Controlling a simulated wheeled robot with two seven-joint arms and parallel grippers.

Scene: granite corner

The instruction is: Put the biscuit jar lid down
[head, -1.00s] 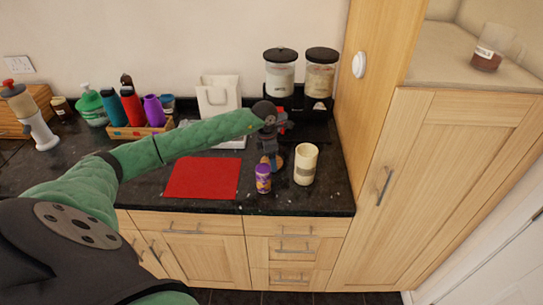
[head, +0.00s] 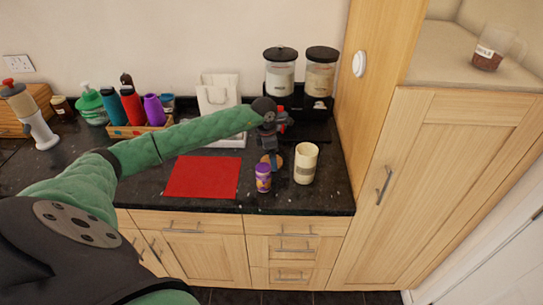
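The biscuit jar (head: 306,165) is a cream cylinder standing upright near the counter's front right, its top uncovered. The biscuit jar lid (head: 279,161) is a small brown, wood-coloured disc just left of the jar, at or close above the counter. My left gripper (head: 270,153) points down over the lid and partly hides it. The fingers are small and dark here, so I cannot tell whether they grip the lid or only stand over it. My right gripper is not in view.
A purple jar (head: 263,178) stands close in front of the lid. A red mat (head: 203,177) lies flat to the left. Two black-lidded canisters (head: 280,75) stand behind on a black stand. A tall wooden cabinet (head: 440,190) bounds the right side.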

